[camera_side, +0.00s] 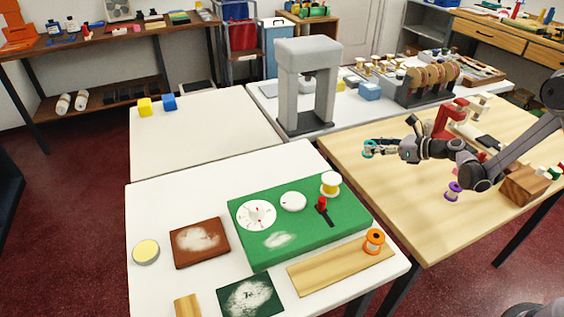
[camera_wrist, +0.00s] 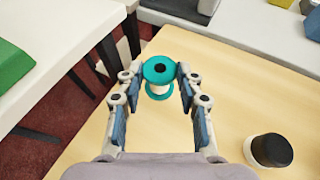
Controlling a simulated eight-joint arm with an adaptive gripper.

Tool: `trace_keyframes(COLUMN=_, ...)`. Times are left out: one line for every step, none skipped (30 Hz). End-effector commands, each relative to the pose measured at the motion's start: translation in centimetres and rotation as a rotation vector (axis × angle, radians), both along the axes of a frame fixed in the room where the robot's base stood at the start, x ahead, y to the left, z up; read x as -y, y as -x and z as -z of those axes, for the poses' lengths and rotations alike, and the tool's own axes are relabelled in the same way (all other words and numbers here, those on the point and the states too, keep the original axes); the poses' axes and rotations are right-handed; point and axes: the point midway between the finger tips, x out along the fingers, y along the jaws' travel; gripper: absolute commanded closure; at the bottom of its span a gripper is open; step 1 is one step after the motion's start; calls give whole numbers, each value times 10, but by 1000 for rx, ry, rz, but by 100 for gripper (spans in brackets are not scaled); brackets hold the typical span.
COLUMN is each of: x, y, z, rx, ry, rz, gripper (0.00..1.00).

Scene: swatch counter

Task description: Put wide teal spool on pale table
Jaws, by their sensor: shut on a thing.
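The wide teal spool (camera_side: 369,148) is in my gripper (camera_side: 378,147), held in the air in the side view. In the wrist view the teal spool (camera_wrist: 159,70) sits upright between the two blue-padded fingers of my gripper (camera_wrist: 160,82), with its teal top flange and pale core showing. Behind it in that view is a light wood table (camera_wrist: 225,85), near that table's edge. The wood table (camera_side: 410,220) stands at right in the side view; white tables (camera_side: 160,205) stand at left. I cannot tell the spool's exact height.
A purple spool (camera_side: 453,191) and a wooden block (camera_side: 522,187) stand on the wood table. A black-capped round item (camera_wrist: 270,150) is at lower right in the wrist view. A grey arch (camera_side: 308,85) stands behind. A green board (camera_side: 295,232) and an orange spool (camera_side: 375,238) occupy the front white table.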

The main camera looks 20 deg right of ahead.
Motion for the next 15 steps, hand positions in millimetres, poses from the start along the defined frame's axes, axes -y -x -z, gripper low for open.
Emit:
trace_keyframes(x=0, y=0, z=8, rx=0, ry=0, rz=0, gripper=85)
trace_keyframes(x=0, y=0, z=11, rx=0, ry=0, rz=0, gripper=85)
trace_keyframes(x=1, y=0, z=16, rx=0, ry=0, rz=0, gripper=85)
trace_keyframes(x=0, y=0, z=19, rx=0, ry=0, rz=0, gripper=85)
trace_keyframes(x=0, y=0, z=22, rx=0, ry=0, rz=0, gripper=85)
trace_keyframes(x=1, y=0, z=25, rx=0, ry=0, rz=0, gripper=85)
trace_keyframes(x=1, y=0, z=27, rx=0, ry=0, rz=0, gripper=85)
trace_keyframes(x=1, y=0, z=28, rx=0, ry=0, rz=0, gripper=85)
trace_keyframes(x=1, y=0, z=29, rx=0, ry=0, rz=0, gripper=85)
trace_keyframes(x=1, y=0, z=29, rx=0, ry=0, rz=0, gripper=85)
trace_keyframes(x=1, y=0, z=29, rx=0, ry=0, rz=0, gripper=85)
trace_keyframes(x=0, y=0, z=29, rx=0, ry=0, rz=0, gripper=85)
trace_keyframes(x=0, y=0, z=29, rx=0, ry=0, rz=0, gripper=85)
trace_keyframes(x=0, y=0, z=29, rx=0, ry=0, rz=0, gripper=85)
trace_keyframes(x=1, y=0, z=29, rx=0, ry=0, rz=0, gripper=85)
